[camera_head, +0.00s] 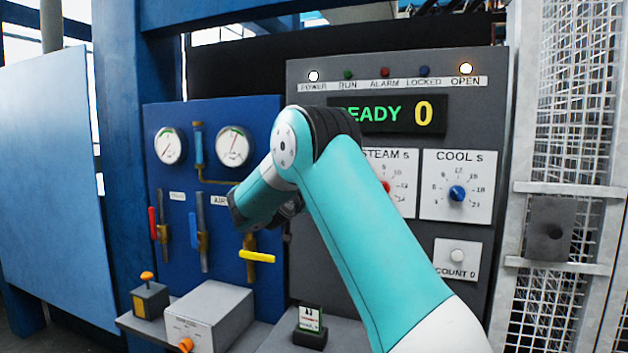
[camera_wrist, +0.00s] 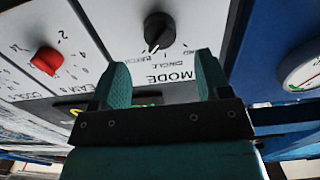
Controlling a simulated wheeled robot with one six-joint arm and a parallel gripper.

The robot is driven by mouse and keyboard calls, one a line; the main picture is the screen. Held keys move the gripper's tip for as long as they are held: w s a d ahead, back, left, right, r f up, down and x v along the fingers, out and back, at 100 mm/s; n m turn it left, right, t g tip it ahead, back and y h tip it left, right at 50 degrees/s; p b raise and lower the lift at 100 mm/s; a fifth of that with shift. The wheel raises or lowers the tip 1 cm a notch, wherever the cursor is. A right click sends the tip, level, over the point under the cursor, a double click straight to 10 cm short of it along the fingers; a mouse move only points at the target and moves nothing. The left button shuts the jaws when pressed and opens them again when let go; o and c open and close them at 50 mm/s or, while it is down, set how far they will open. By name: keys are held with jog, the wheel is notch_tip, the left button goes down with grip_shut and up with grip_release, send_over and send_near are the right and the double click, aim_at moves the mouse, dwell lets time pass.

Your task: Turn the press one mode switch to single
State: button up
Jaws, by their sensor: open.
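The mode switch is a round black knob (camera_wrist: 159,30) on a white MODE plate (camera_wrist: 112,28), which appears upside down in the wrist view. A short white mark sits at the knob's lower edge. It points down and slightly left, toward the small labels, one of which reads SINGLE. I cannot tell exactly which label it meets. My gripper (camera_wrist: 162,72) is open and empty, its two teal fingers apart below the knob in the picture and not visibly touching it. In the head view my arm hides the mode switch and most of my gripper.
A red knob (camera_wrist: 47,60) is left of the plate in the wrist view. In the head view, the display (camera_head: 390,114) reads READY 0 and the POWER and OPEN lamps glow. Gauges and valve levers are on the blue panel (camera_head: 262,115); a mesh fence (camera_head: 575,100) stands right.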

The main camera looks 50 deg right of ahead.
jog(key=p+x, duration=0.2)
jog(key=x, duration=0.4)
jog(key=shift+d+p, duration=0.3)
jog(key=shift+p, duration=0.05)
jog(key=shift+c, duration=0.2)
jog(key=c, duration=0.9)
